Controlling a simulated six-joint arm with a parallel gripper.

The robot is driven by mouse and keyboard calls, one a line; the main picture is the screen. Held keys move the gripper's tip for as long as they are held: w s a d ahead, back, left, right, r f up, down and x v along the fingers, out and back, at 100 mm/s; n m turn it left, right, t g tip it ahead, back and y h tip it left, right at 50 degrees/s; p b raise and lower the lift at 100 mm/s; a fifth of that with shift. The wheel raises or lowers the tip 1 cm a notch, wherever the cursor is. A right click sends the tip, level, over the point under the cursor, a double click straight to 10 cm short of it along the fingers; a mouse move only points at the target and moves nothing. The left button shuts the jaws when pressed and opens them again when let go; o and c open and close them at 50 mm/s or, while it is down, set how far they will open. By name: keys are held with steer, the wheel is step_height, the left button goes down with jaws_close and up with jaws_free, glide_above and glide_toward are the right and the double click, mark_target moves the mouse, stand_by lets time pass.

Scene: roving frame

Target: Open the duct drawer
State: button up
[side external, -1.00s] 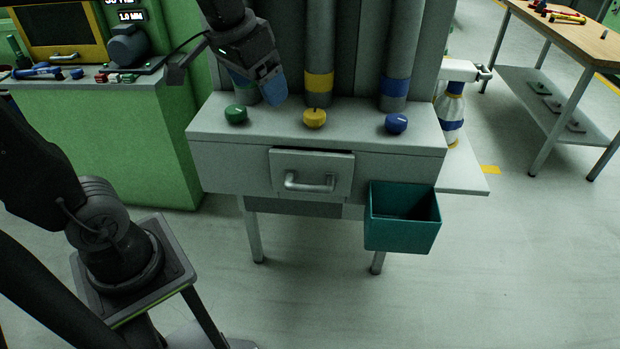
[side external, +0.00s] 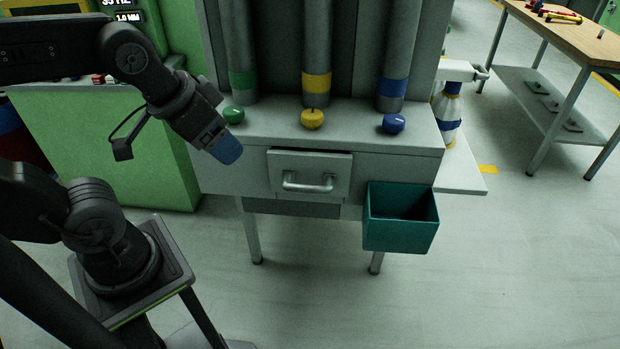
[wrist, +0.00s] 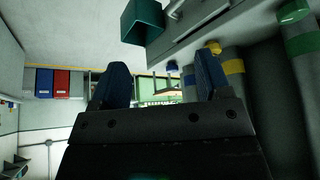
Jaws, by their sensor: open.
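The duct drawer (side external: 338,170) is a grey front panel with a silver bar handle (side external: 309,183), set in the grey bench under the ducts. It looks shut, flush with the bench front. The handle also shows at the top of the wrist view (wrist: 174,9). My gripper (side external: 228,150) has blue fingertips and hangs left of the drawer, in front of the bench's left part, apart from the handle. In the wrist view its two blue fingers (wrist: 162,82) stand apart with nothing between them.
Green (side external: 233,115), yellow (side external: 312,119) and blue (side external: 394,124) knobs sit on the bench top below matching banded ducts. A teal bin (side external: 400,220) hangs at the bench's front right. Floor before the drawer is clear. A wooden-topped table (side external: 565,35) stands far right.

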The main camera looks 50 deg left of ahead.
steer(key=w+f+m, duration=0.1)
steer(key=w, duration=0.2)
steer(key=w+a+f+m+g, duration=0.1)
steer(key=w, duration=0.3)
steer(key=w+f+m+g+y, duration=0.1)
steer(key=w+m, duration=0.1)
steer(key=w, duration=0.1)
steer(key=shift+w+a+f, duration=0.15)
steer(key=shift+a+f, duration=0.05)
steer(key=c, duration=0.4)
steer(key=m+g, duration=0.2)
steer(key=m, duration=0.3)
glide_above(306, 186)
steer(key=s+d, duration=0.2)
step_height(306, 186, down, 10)
steer(key=r, duration=0.1)
steer(key=shift+y, duration=0.3)
steer(key=f, duration=0.4)
steer(key=w+a+f, duration=0.1)
steer(key=f, duration=0.4)
steer(key=w+a+f, duration=0.1)
steer(key=f, duration=0.3)
steer(key=shift+f, duration=0.25)
jaws_close()
